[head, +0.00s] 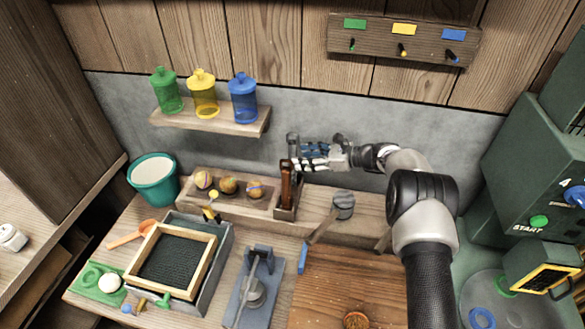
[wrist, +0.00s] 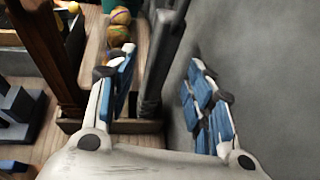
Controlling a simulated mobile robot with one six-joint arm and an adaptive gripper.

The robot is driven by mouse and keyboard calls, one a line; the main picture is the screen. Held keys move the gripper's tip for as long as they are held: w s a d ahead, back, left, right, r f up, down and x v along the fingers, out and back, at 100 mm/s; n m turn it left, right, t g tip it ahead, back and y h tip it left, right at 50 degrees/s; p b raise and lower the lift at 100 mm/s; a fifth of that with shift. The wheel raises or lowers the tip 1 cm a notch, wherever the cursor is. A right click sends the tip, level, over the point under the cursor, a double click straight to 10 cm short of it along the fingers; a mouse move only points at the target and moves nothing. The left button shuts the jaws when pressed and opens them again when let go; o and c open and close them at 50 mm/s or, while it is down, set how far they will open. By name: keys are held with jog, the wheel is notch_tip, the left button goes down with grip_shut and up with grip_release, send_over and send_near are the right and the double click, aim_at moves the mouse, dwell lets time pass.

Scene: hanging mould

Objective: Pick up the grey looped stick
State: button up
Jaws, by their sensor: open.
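The grey looped stick (wrist: 166,55) stands upright in a wooden holder (head: 287,213), beside a brown stick (head: 286,187). In the head view only its grey top (head: 293,141) shows clearly, behind the brown stick and my fingers. My gripper (head: 302,154) is open and reaches in from the right at the height of the sticks' upper part. In the wrist view, the grey stick runs between the two open fingers (wrist: 163,75), nearer the left finger. The brown stick (wrist: 48,52) is outside the left finger. Contact with the grey stick cannot be told.
A grey wall (wrist: 270,70) lies close to the right finger. A wooden tray (head: 232,204) with several balls adjoins the holder on the left. A grey-headed tool (head: 343,205) leans to the right. A shelf (head: 212,122) with coloured bottles hangs above left.

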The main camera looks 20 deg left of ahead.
jog(key=b+x, duration=0.1)
jog(key=x, duration=0.4)
jog(key=shift+s+f+b, duration=0.1)
jog(key=shift+f+b, duration=0.05)
jog(key=shift+b, duration=0.2)
jog(key=shift+c, duration=0.3)
grip_shut()
